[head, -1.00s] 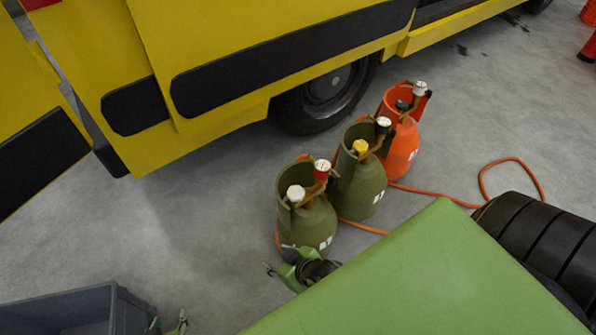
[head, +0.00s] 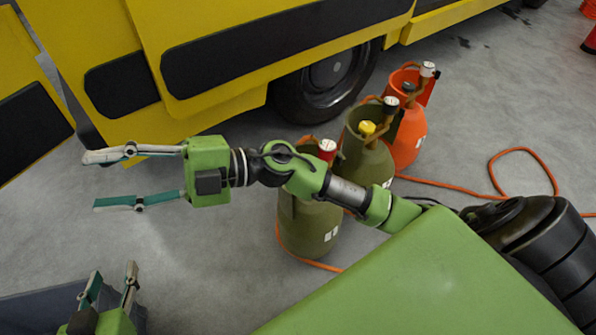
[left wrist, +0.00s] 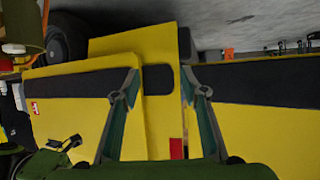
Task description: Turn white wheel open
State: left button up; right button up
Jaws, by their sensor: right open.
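A red-and-white part (head: 327,148) on that cylinder shows just above the arm. My right gripper (head: 95,181) is open and empty, left of the cylinders, in front of the yellow vehicle. My left gripper (head: 114,271) is low at the left, above a dark grey bin, its fingers apart. In the left wrist view the left gripper (left wrist: 160,82) is open, with nothing between its fingers.
A second olive cylinder (head: 367,160) with a yellow wheel (head: 367,128) and an orange cylinder (head: 408,140) stand behind the nearest one. An orange hose (head: 450,185) lies on the floor. The yellow vehicle (head: 240,80) fills the back. The grey bin (head: 40,312) is at lower left.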

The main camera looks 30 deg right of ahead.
jog(key=w+d+f+n+g+h, duration=0.2)
jog(key=d+f+h, duration=0.3)
jog(key=f, duration=0.3)
jog(key=w+d+f+n+g+h, duration=0.1)
jog(key=d+f+n+g+h, duration=0.15)
jog(key=d+f+h, duration=0.45)
jog(key=w+d+f+m+h, duration=0.1)
jog(key=w+d+m+h, duration=0.2)
jog(key=d, duration=1)
jog(key=w+d+f+m+h, duration=0.1)
jog(key=d+m+h, duration=0.3)
jog(key=d, duration=0.8)
jog(key=shift+n+h, duration=0.7)
jog(key=shift+n, duration=0.05)
notch_tip(320, 180, down, 7)
jog(key=shift+w+a+f+b, duration=0.1)
jog(key=shift+b, duration=0.95)
notch_tip(320, 180, down, 6)
jog(key=shift+r+b, duration=0.1)
jog(key=shift+b, duration=0.75)
pick_arm(q)
notch_tip(320, 180, up, 19)
jog(key=w+d+t+h, duration=0.1)
jog(key=d+t+h, duration=0.2)
jog(key=t, duration=0.7)
jog(key=shift+r+m+h, duration=0.2)
jog(key=shift+m+h, duration=0.1)
pick_arm(e)
jog(key=shift+f, duration=0.3)
